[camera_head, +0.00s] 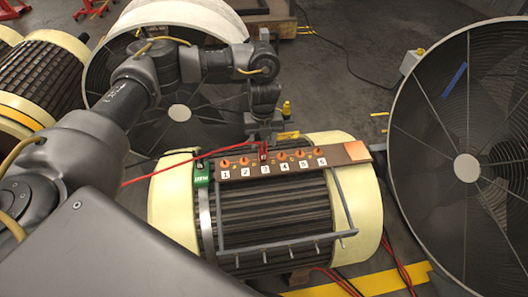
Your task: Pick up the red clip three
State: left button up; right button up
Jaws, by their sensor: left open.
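The red clip (263,152) stands upright at the position labelled 3 on a brown strip (350,152). The strip lies on top of a ribbed rotor with cream end rings (352,190). My left gripper (263,138) points down just above and behind the red clip. It is open, and its fingers are small and partly hidden by the clip. I cannot tell whether the fingers touch the clip. My right gripper is not in view.
Orange pieces (282,156) sit at the other numbered positions, close beside the clip. A red cable (165,172) runs left from the strip. A green tag (201,176) is at the strip's left end. A large round fan (466,168) stands right.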

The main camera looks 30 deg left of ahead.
aim_at(263, 151)
pick_arm(q)
notch_tip(263, 151, down, 4)
jog(key=shift+s+f, duration=0.1)
jog(key=shift+s, duration=0.05)
jog(key=shift+f+b, duration=0.3)
jog(key=shift+b, duration=0.05)
jog(key=shift+f, duration=0.1)
jog(key=c, duration=0.8)
jog(key=shift+c, duration=1.3)
grip_shut()
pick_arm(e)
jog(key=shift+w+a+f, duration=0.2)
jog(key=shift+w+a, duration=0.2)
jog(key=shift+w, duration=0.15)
